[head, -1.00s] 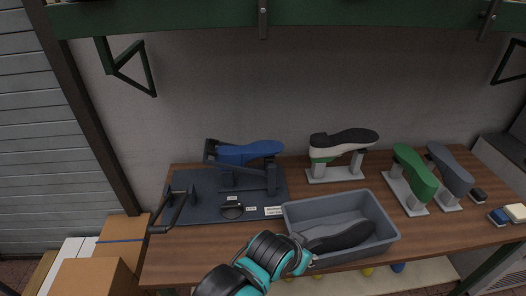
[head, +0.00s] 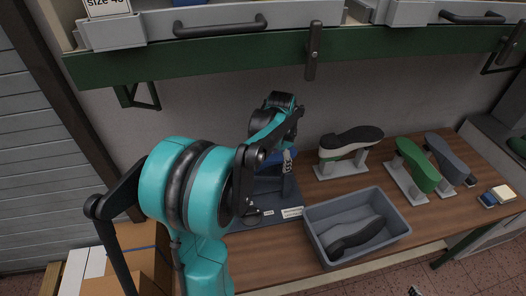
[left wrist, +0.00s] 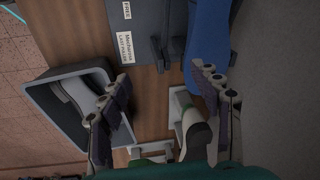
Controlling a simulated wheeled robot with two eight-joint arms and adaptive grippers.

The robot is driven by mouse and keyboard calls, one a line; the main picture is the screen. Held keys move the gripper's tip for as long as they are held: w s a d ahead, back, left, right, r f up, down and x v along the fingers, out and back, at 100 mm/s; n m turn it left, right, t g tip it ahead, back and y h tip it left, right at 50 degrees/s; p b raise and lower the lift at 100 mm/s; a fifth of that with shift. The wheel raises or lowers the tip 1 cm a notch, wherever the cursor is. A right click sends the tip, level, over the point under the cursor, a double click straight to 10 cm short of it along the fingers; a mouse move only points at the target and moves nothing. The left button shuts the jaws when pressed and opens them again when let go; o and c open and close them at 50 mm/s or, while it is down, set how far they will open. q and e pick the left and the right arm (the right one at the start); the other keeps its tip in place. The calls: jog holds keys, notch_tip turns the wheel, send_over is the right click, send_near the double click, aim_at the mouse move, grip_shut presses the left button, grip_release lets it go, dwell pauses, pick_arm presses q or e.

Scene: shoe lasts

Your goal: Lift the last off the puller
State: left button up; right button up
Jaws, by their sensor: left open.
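The blue last (head: 272,158) sits on the dark puller (head: 268,186) and is mostly hidden behind my left arm in the head view. In the left wrist view the blue last (left wrist: 207,35) rises at the upper right, by the tip of the right-hand finger, not centred between the fingers. Part of the dark puller (left wrist: 150,30) and its label show beside it. My left gripper (head: 288,164) is close to the last, with fingers apart; in the wrist view the gripper (left wrist: 162,82) is open and empty. Whether a finger touches the last cannot be told. My right gripper is not visible.
A grey bin (head: 312,232) holding a dark sole-shaped piece stands at the front right of the puller. A shoe on a stand (head: 350,140), a green last (head: 418,165) and a grey last (head: 449,158) stand further right. A green shelf edge (head: 400,42) hangs above.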

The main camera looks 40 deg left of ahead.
pick_arm(q)
jog(key=m+g+p, duration=0.2)
jog(key=p, duration=0.1)
send_over(264, 163)
jog(key=w+a, duration=0.2)
notch_tip(264, 163, down, 3)
jog(key=shift+w+d+f+h, duration=0.1)
jog(key=shift+f+h, duration=0.1)
jog(key=shift+h, duration=0.2)
jog(key=f, duration=0.1)
jog(key=f+b, duration=0.1)
jog(key=f, duration=0.1)
jog(key=shift+a+f, duration=0.3)
jog(key=shift+a, duration=0.05)
jog(key=f+b, duration=0.1)
jog(key=f, duration=0.1)
jog(key=f+b, duration=0.1)
jog(key=f, duration=0.2)
jog(key=shift+w+d+f+b, duration=0.1)
jog(key=shift+w+d+b, duration=0.1)
jog(key=shift+b, duration=0.15)
jog(key=shift+s, duration=0.1)
jog(key=shift+c, duration=0.9)
grip_shut()
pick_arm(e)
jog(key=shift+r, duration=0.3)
